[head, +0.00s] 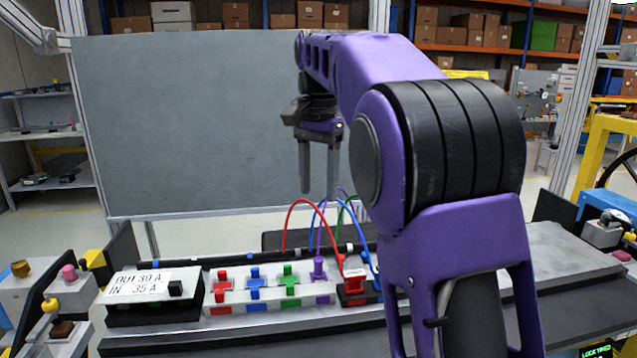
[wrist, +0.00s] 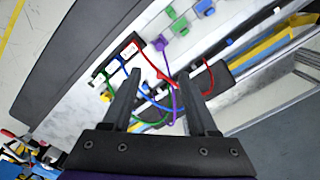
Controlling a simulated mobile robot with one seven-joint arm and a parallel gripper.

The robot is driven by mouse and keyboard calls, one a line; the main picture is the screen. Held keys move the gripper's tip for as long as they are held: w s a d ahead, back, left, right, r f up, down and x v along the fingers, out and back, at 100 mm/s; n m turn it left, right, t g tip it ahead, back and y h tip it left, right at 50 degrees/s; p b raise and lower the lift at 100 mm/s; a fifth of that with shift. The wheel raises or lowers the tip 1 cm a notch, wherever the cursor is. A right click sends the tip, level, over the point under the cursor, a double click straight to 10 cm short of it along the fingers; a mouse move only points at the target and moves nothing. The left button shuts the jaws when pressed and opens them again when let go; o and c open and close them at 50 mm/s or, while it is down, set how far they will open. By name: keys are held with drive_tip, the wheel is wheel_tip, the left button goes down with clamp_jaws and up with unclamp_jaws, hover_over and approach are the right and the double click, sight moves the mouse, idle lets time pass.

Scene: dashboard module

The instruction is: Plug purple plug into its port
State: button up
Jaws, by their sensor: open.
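The purple plug (head: 319,268) stands upright at the right end of the back row of a white block, taller than its neighbours. It also shows near the top centre of the wrist view (wrist: 160,43), beyond my fingertips. A purple cable rises from this area. A purple front piece (head: 322,299), which may be a port, is on the block's front face. My gripper (head: 319,190) points down, open and empty, well above the block. In the wrist view my gripper (wrist: 159,77) has its fingers spread, with cables showing between and below them.
Red (head: 224,276), blue (head: 254,274) and green (head: 290,272) pieces sit left of the purple plug. A red plug (head: 354,275) sits in a dark module at right, with looping cables nearby. A labelled box (head: 140,282) stands left. A grey panel (head: 190,130) stands behind.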

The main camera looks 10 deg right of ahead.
sight(319, 259)
drive_tip(key=shift+f, duration=0.1)
drive_tip(key=shift+c, duration=1.3)
drive_tip(key=shift+n, duration=0.7)
wheel_tip(319, 259, down, 7)
drive_tip(key=shift+d+r, duration=0.1)
drive_tip(key=shift+r, duration=0.1)
clamp_jaws()
drive_tip(key=shift+f+b, duration=0.35)
drive_tip(key=shift+f, duration=0.55)
wheel_tip(319, 259, down, 5)
drive_tip(key=b, duration=0.3)
drive_tip(key=shift+r+b, duration=0.1)
drive_tip(key=shift+b, duration=0.2)
